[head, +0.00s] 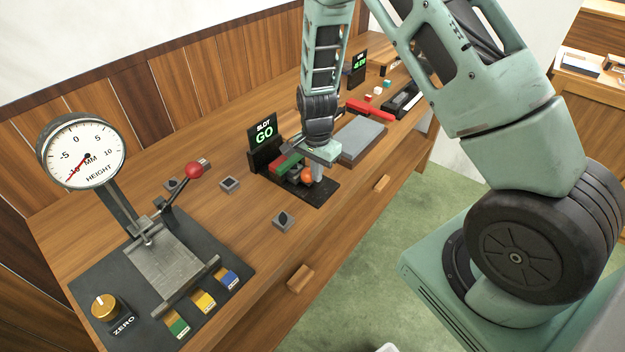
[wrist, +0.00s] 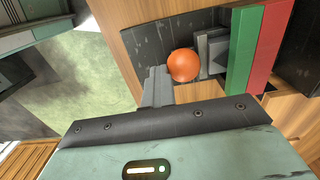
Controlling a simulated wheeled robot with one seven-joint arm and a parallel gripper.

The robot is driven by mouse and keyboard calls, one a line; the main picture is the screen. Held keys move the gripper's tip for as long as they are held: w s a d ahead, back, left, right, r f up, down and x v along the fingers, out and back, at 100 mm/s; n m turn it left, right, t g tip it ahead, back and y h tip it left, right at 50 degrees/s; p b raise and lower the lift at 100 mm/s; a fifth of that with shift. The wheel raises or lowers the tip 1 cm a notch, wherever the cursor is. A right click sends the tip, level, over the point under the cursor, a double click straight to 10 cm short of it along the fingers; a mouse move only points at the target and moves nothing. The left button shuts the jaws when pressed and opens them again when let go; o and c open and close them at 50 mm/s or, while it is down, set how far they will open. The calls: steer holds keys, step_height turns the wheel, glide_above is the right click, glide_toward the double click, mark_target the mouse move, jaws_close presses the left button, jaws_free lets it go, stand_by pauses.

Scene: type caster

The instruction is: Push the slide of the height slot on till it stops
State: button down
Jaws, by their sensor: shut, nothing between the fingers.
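The height slot stands on a dark base plate (head: 322,193) on the bench, with a green block (wrist: 242,50) and a red block (wrist: 268,48) side by side. Its slide shows in the wrist view as a grey metal piece (wrist: 213,50) with an orange ball knob (wrist: 183,65) on its end; the knob also shows in the head view (head: 307,175). My gripper (wrist: 157,74) is shut and empty, with its fingers pointing down beside the knob, on the side away from the blocks. The fingers look very close to the knob; I cannot tell whether they touch. My gripper partly hides the slot in the head view (head: 318,170).
A sign reading SLOT GO (head: 263,134) stands behind the slot. A grey block (head: 362,138) lies just to its right. A dial height gauge (head: 82,150) with a red-knobbed lever (head: 194,170) stands at left. Small grey blocks (head: 284,220) lie between.

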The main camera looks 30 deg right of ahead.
mark_target(308, 170)
steer(key=shift+w+a+r, duration=0.15)
steer(key=shift+w+a, duration=0.15)
steer(key=shift+w, duration=0.25)
steer(key=shift+w+a+r, duration=0.1)
steer(key=shift+w+a, duration=0.2)
steer(key=shift+w, duration=0.2)
stand_by(0.4)
steer(key=shift+r, duration=0.1)
steer(key=shift+w+r+p, duration=0.2)
steer(key=shift+r+p, duration=0.3)
steer(key=shift+p, duration=0.2)
steer(key=shift+r+p, duration=0.4)
steer(key=shift+r, duration=0.15)
steer(key=shift+a+r, duration=0.1)
steer(key=shift+a, duration=0.05)
steer(key=shift+s+d+r+p, duration=0.1)
steer(key=shift+d+r+p, duration=0.05)
steer(key=shift+r+p, duration=0.4)
steer(key=shift+d+r+p, duration=0.15)
steer(key=shift+r+p, duration=0.3)
steer(key=shift+p, duration=0.05)
step_height(308, 170, up, 7)
steer(key=p, duration=0.5)
